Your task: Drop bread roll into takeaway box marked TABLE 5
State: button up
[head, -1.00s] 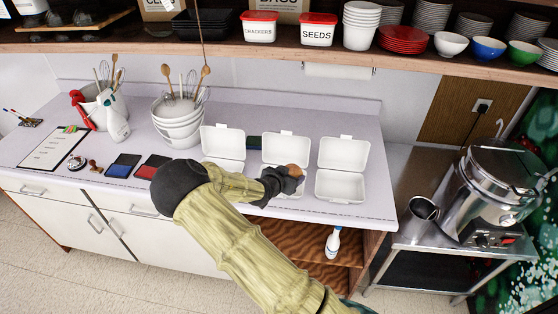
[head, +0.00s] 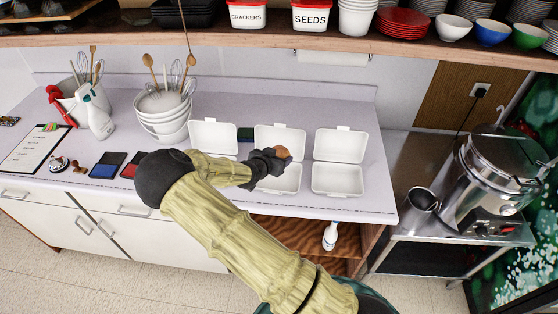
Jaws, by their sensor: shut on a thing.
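My gripper (head: 275,157) is shut on the brown bread roll (head: 284,152) and holds it over the middle takeaway box (head: 278,138). Three white takeaway boxes stand open in a row on the counter, lids tilted back. The left box (head: 213,136) is partly hidden by my arm. The right box (head: 338,180) is in full view and looks empty. I can read no TABLE 5 mark on any of them. My gripper covers part of the middle box's tray.
The counter (head: 372,185) has a narrow clear strip right of the boxes. Stacked bowls (head: 163,124) with utensils, ink pads (head: 107,164) and a clipboard (head: 35,150) are at the left. A steel pot (head: 488,180) stands at the right. A loaded shelf (head: 300,43) runs above.

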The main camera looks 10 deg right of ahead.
jog(key=shift+w+d+f+b, duration=0.15)
jog(key=shift+f+b, duration=0.75)
jog(key=shift+f, duration=0.55)
jog(key=shift+d+f+b, duration=0.1)
jog(key=shift+f+b, duration=0.75)
jog(key=shift+f, duration=0.55)
jog(key=o, duration=1)
jog(key=shift+o, duration=0.2)
jog(key=shift+a, duration=0.1)
jog(key=v, duration=1.7)
jog(key=shift+p, duration=0.4)
jog(key=shift+a+r, duration=0.1)
jog(key=shift+a, duration=0.05)
